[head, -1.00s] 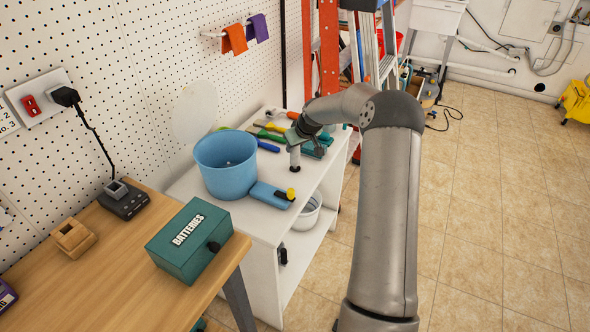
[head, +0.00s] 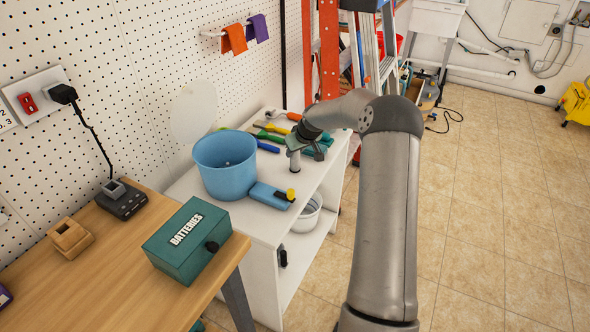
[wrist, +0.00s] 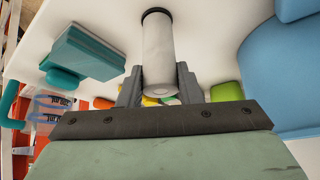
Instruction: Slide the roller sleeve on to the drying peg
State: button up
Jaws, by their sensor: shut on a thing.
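The roller sleeve is a pale grey cylinder (wrist: 158,48), upright at the front edge of the white cabinet top; in the head view it (head: 295,160) shows below my gripper (head: 299,141). My gripper's two dark fingers (wrist: 158,85) are shut on the sleeve's near end in the wrist view. A black ring (wrist: 157,12) shows at the sleeve's far end, against the white top. No bare drying peg shows apart from the sleeve. I cannot tell whether the ring belongs to the sleeve or the peg.
Several coloured tools (head: 268,136) lie behind. A teal box (wrist: 82,50) is close to the sleeve in the wrist view.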

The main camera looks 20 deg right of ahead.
jog(key=shift+f, duration=0.15)
dwell(0.6)
jog(key=o, duration=1)
jog(key=shift+o, duration=0.2)
jog(key=b+v, duration=0.1)
jog(key=v, duration=1.6)
jog(key=s+a+r+g+p, duration=0.1)
jog(key=s+a+g, duration=0.2)
jog(key=s+a, duration=0.9)
jog(key=s+a+f+g+p, duration=0.1)
jog(key=s+a, duration=0.3)
jog(key=s, duration=0.9)
jog(key=s+a+f+m+g+p, duration=0.1)
jog(key=s+a, duration=0.4)
jog(key=s, duration=0.7)
jog(key=shift+s+m+g+h, duration=0.3)
jog(key=shift+s+h, duration=0.05)
jog(key=shift+h, duration=0.05)
